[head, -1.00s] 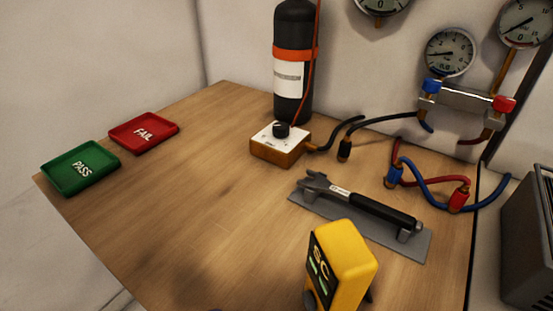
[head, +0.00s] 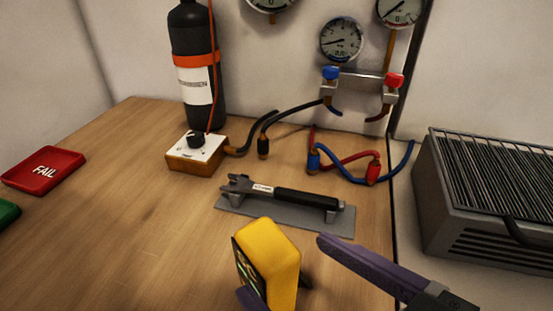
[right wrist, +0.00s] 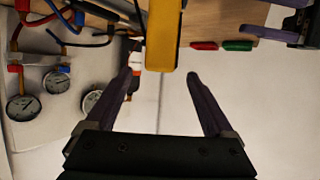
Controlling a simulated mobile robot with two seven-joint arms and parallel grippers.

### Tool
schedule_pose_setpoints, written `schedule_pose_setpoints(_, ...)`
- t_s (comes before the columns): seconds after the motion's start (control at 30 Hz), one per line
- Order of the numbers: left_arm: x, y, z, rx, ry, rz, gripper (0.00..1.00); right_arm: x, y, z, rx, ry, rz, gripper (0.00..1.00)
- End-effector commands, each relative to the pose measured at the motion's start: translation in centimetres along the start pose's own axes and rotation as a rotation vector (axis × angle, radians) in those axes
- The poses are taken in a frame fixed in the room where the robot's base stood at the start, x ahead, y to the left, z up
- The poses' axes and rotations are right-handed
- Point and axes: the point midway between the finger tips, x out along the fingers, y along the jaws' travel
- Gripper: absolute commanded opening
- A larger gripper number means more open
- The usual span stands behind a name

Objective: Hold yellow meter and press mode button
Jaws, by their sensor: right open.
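The yellow meter (head: 272,250) stands upright at the table's near edge in the head view. Its dark face is turned left and seen at a steep angle; I cannot make out the mode button. My right gripper (head: 281,267) is open, one purple finger right of the meter and the other low at its left. In the right wrist view the meter (right wrist: 163,35) shows between the directions of the open fingers (right wrist: 162,74), with gaps on both sides. My left gripper (right wrist: 262,20) shows at the upper right of that view, its fingers apart, away from the meter.
A black-handled tool (head: 285,194) rests on a grey stand behind the meter. A knob box (head: 195,157), a black cylinder (head: 195,90) and coloured hoses (head: 345,165) lie farther back. A red FAIL tray (head: 44,170) is left. A grey finned unit (head: 490,200) stands right.

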Motion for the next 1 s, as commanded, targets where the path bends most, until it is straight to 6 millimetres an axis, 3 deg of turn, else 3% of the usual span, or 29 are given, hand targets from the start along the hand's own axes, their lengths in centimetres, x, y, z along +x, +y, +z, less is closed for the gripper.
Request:
schedule_pose_setpoints(0.3, 0.0, 0.0, 0.0, 0.000, 0.000, 0.000, 0.50, 5.8, 0.1, -0.1, 0.001, 0.002, 0.001, 0.88)
schedule_pose_setpoints(0.5, 0.0, 0.0, 0.0, 0.000, 0.000, 0.000, 0.50, 8.2, 0.1, -0.1, 0.001, 0.000, 0.001, 0.88)
schedule_pose_setpoints(0.9, 0.0, 0.0, 0.0, 0.000, 0.000, 0.000, 0.50, 8.9, 0.0, -0.1, 0.001, -0.001, 0.001, 0.88)
schedule_pose_setpoints(1.0, 0.0, 0.0, 0.0, 0.000, 0.000, 0.000, 0.50, 8.9, 0.0, -0.1, 0.001, -0.001, 0.001, 0.76)
